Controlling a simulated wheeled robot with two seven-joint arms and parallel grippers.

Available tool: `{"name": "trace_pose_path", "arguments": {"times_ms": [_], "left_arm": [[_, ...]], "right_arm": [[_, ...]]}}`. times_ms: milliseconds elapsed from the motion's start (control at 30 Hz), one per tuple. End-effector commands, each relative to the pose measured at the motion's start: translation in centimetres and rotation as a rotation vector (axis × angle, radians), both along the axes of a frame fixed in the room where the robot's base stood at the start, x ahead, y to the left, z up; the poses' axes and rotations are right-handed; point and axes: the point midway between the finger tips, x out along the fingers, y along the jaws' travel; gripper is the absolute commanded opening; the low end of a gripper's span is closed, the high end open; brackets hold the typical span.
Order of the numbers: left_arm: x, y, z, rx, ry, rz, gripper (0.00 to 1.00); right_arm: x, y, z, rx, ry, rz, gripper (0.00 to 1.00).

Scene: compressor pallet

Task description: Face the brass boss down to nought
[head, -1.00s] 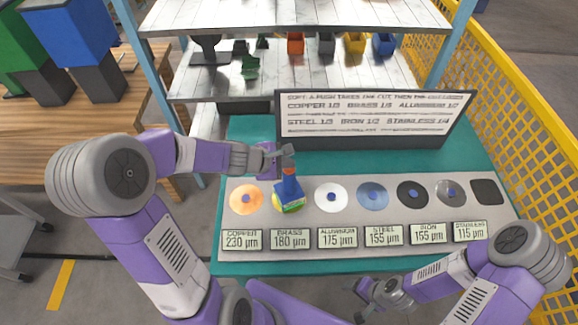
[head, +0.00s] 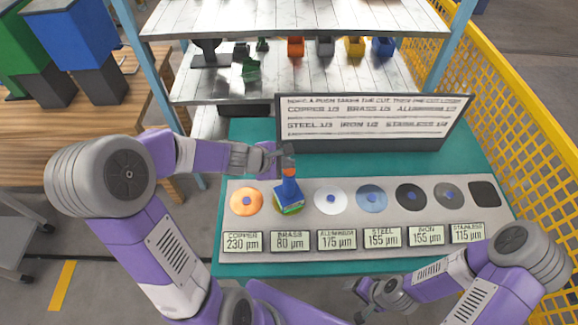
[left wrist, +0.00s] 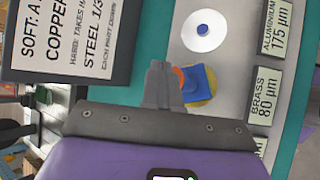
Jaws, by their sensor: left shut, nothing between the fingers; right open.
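The brass boss (left wrist: 209,99) shows as a yellow disc edge under a blue tool with an orange top (head: 289,191). The tool stands on the boss and hides most of it. The brass readout (head: 289,241) reads 80 µm. My left gripper (head: 287,152) is shut and empty, just above the tool's orange top; in the left wrist view its fingers (left wrist: 160,84) are beside the tool, and I cannot tell if they touch it. My right gripper (head: 366,300) is open at the front, short of the table.
Copper (head: 247,201), aluminium (head: 331,199), steel (head: 371,198), iron (head: 411,196) and stainless (head: 448,195) discs stand in the row. A dark square pad (head: 485,194) lies at the right end. A sign board (head: 370,118) stands behind; a yellow mesh fence (head: 520,130) is at right.

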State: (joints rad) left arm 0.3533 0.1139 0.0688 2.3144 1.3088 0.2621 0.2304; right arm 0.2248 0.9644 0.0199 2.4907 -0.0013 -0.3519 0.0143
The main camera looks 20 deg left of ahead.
Motion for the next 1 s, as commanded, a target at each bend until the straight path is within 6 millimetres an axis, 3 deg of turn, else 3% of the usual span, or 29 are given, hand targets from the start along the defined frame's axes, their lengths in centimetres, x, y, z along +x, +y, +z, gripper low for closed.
{"name": "trace_pose_path", "arguments": {"times_ms": [433,1000], "left_arm": [[0.0,0.0,0.6,0.001,0.000,-0.001,0.00],[0.0,0.0,5.4,0.000,-0.001,-0.002,0.00]], "right_arm": [[0.0,0.0,0.5,0.000,0.000,0.000,0.72],[0.0,0.0,5.0,0.000,0.000,0.000,0.72]]}}
